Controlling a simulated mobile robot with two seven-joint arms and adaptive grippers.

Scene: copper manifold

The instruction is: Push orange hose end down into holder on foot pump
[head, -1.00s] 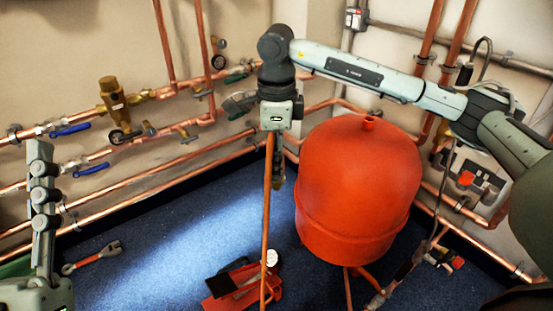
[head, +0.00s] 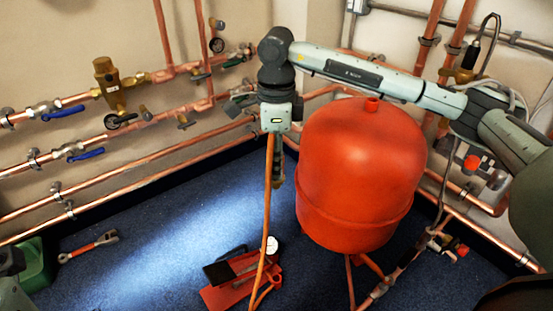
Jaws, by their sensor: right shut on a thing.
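The orange hose (head: 266,215) hangs nearly straight down from my right gripper (head: 275,180), which is shut on it near its upper end. The hose's upper end is hidden at the gripper. The red foot pump (head: 232,292) lies on the blue floor below, with a black pedal and a round white gauge (head: 272,245). The hose passes in front of the pump, and part of it curves beside the pump's right side. My right gripper points down, well above the pump. The holder cannot be made out. Only a bit of my left arm shows at the lower left edge.
A large red tank (head: 360,175) stands close to the right of the hose. Copper pipes (head: 120,175) with valves run along the walls. A red-handled tool (head: 90,246) and a green container (head: 36,265) are at left. The floor between tool and pump is clear.

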